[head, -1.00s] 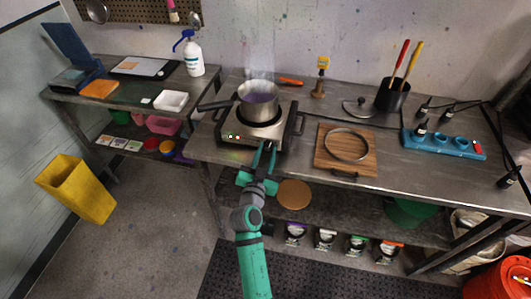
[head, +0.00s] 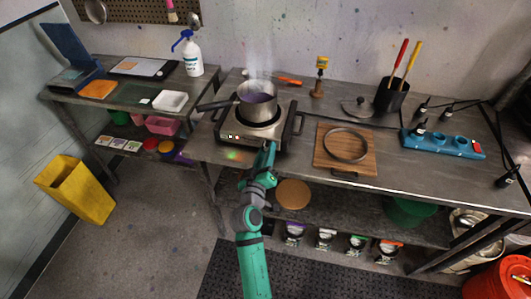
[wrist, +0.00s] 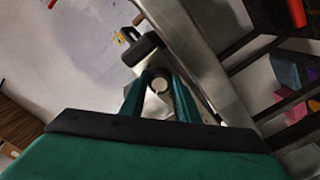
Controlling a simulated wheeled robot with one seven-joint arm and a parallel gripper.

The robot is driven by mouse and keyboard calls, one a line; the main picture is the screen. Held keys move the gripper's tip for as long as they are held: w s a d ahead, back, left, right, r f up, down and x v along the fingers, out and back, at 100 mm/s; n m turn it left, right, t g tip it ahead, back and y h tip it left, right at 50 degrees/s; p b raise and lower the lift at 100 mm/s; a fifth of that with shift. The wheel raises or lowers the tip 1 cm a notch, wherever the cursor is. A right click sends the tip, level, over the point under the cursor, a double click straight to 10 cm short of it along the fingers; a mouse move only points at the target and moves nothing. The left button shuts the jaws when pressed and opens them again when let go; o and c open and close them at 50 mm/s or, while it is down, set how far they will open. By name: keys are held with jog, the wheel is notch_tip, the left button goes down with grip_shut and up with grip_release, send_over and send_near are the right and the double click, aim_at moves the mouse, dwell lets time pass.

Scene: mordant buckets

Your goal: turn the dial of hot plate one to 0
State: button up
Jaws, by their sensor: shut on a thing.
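The hot plate (head: 238,139) stands on the steel bench, a silver box with a black top and side handles. A pot (head: 256,106) of purple liquid steams on it. Small lit lamps show on the left of its front panel. My gripper (head: 270,147) is at the right of that panel, its fingers seen edge-on, and it hides the dial in the head view. In the wrist view, my gripper (wrist: 160,88) has its two green fingers on either side of a round, pale-faced dial (wrist: 160,84), shut on it. The dial's marks are too small to read.
A wooden board (head: 365,163) with a metal ring lies to the right on the bench. A blue rack (head: 444,146) stands farther right. The pot's handle (head: 216,104) sticks out left. A yellow bin (head: 75,190) stands on the floor.

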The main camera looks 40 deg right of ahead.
jog(key=n, duration=0.6)
jog(key=shift+r, duration=0.15)
jog(key=n, duration=0.5)
jog(key=shift+n, duration=0.5)
jog(key=o, duration=0.8)
jog(key=shift+c, duration=0.2)
jog(key=shift+s, duration=0.1)
jog(key=v, duration=1)
jog(key=shift+s+a, duration=0.2)
jog(key=shift+a, duration=0.05)
jog(key=shift+a, duration=0.1)
